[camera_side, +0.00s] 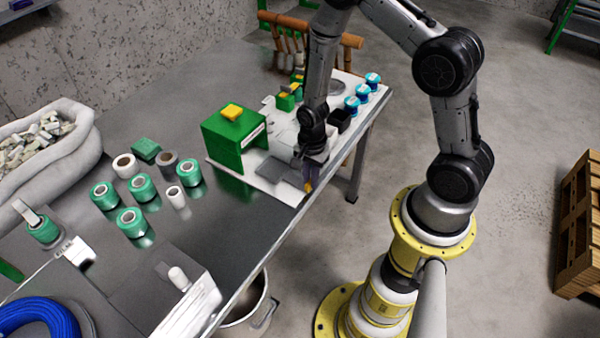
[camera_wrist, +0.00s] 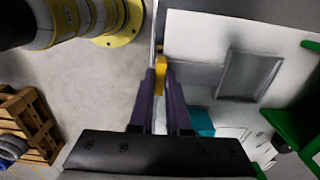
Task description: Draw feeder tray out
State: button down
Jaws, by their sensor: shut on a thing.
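The feeder tray appears as a flat grey plate (camera_side: 278,172) lying on the white board beside the green housing (camera_side: 233,137). In the wrist view the plate (camera_wrist: 247,76) has a recessed rectangle, and a grey strip runs from it toward a yellow tab (camera_wrist: 161,64). My gripper (camera_side: 308,180) is at the table's front edge, pointing down. In the wrist view its purple fingers (camera_wrist: 161,88) are shut on the yellow tab. My gripper and wrist hide part of the tray's near end in the side view.
Several green spools (camera_side: 143,187) stand on the metal table to the left. Blue-topped cans (camera_side: 352,104) stand on the board's far right side. The floor beyond the table's front edge is clear near my gripper. A bucket (camera_side: 247,306) stands below the table edge.

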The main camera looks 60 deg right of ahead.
jog(key=c, duration=0.9)
grip_release()
notch_tip(320, 180, up, 14)
jog(key=shift+f, duration=0.1)
jog(key=shift+w, duration=0.1)
jog(key=s+a+r+n+t, duration=0.1)
jog(key=a+r+n+t, duration=0.15)
jog(key=r, duration=0.65)
jog(key=s+a+r+n+t, duration=0.1)
jog(key=s+r+n+t, duration=0.15)
jog(key=r, duration=0.65)
jog(key=s+n, duration=0.4)
jog(key=s+r+n, duration=0.1)
jog(key=s+n, duration=0.2)
jog(key=n, duration=0.1)
jog(key=s+a+r+n, duration=0.1)
jog(key=s+n, duration=0.3)
jog(key=n, duration=0.1)
jog(key=shift+s+r+t, duration=0.1)
jog(key=shift+s+t, duration=0.2)
